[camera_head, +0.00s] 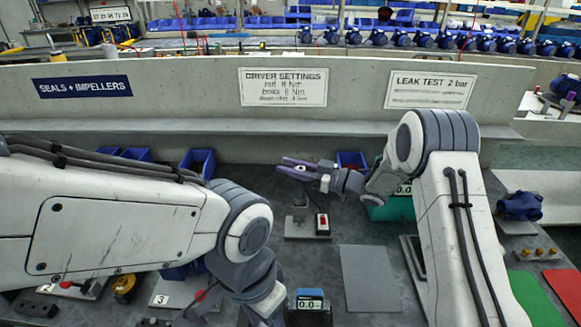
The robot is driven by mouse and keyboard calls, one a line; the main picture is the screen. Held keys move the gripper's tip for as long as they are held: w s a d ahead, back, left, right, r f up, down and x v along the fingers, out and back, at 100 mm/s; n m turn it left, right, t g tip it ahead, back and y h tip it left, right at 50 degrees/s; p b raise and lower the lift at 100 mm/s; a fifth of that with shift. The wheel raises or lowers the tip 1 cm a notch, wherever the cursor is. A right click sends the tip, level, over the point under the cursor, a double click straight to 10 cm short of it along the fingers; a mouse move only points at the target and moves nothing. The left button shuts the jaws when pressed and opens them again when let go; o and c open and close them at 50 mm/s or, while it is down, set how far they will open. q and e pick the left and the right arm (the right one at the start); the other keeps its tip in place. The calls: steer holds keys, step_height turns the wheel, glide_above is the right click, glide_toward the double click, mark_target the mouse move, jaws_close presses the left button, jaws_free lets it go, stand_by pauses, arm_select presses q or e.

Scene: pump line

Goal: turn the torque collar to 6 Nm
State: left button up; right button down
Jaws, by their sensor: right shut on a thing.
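My right gripper (297,169) has purple fingers and reaches left across the middle of the bench. It is shut at the top of a small grey upright piece (299,196) on a grey stand (298,227). That piece appears to be the driver with its torque collar, but the fingers cover its top. The collar's marks and setting cannot be read. My left arm comes in from the left and bends down to the bottom edge; its gripper is out of sight. A board headed "DRIVER SETTINGS" (283,87) hangs on the back panel, its lower lines blurred.
A small red-and-black switch (322,223) stands beside the stand. A blue display box (310,297) is at the front. Blue bins (199,162) line the back. A grey mat (370,279) lies clear. Green (536,299) and red mats (566,287) are at right.

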stand_by(0.5)
steer(key=c, duration=0.6)
jaws_free()
steer(key=shift+o, duration=0.2)
steer(key=b+v, duration=0.1)
steer(key=v, duration=0.9)
steer(key=shift+d, duration=0.25)
